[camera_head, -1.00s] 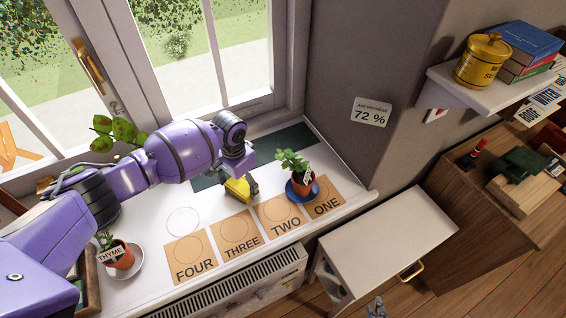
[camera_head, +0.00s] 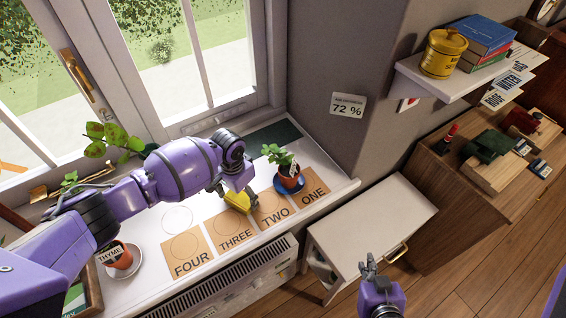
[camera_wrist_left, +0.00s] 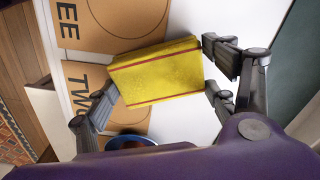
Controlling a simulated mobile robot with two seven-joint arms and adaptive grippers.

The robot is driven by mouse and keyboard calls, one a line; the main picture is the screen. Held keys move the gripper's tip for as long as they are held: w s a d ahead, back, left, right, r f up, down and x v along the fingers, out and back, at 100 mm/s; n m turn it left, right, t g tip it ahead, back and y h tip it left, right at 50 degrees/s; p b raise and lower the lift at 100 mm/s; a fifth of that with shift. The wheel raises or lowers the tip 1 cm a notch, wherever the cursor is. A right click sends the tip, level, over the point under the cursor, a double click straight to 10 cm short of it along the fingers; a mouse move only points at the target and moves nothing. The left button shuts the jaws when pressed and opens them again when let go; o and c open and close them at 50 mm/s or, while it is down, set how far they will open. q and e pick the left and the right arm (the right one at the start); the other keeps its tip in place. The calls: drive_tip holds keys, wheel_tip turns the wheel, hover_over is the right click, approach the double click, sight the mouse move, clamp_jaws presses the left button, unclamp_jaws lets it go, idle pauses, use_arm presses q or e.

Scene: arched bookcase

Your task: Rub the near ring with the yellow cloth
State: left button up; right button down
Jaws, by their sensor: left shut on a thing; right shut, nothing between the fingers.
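The yellow cloth (camera_head: 236,201) is a folded block with thin dark red stripes. It also shows in the left wrist view (camera_wrist_left: 157,72). My left gripper (camera_head: 236,190) is shut on it, above the upper edges of the THREE and TWO cards; whether the cloth touches the surface is unclear. A thin drawn ring (camera_head: 178,220) lies on the white sill above the FOUR card, left of the cloth and apart from it. No other ring on bare sill shows; my left arm covers part of the sill. My right gripper (camera_head: 369,264) is shut and empty, in front of the white cabinet.
A potted plant on a blue saucer (camera_head: 290,188) stands near the ONE card, close right of the cloth. A THYME pot (camera_head: 117,257) stands on a pale saucer at the left. The FOUR card (camera_head: 188,251) lies below the ring. The white cabinet (camera_head: 375,220) stands right of the sill.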

use_arm(q)
drive_tip(key=shift+s+d, duration=0.25)
drive_tip(key=shift+s, duration=0.3)
drive_tip(key=shift+s+f, duration=0.1)
drive_tip(key=shift+f, duration=0.1)
use_arm(e)
drive_tip(key=shift+w+r, duration=0.3)
drive_tip(key=shift+r, duration=0.15)
use_arm(q)
drive_tip(key=shift+r, duration=3.15)
drive_tip(key=shift+r, duration=1.45)
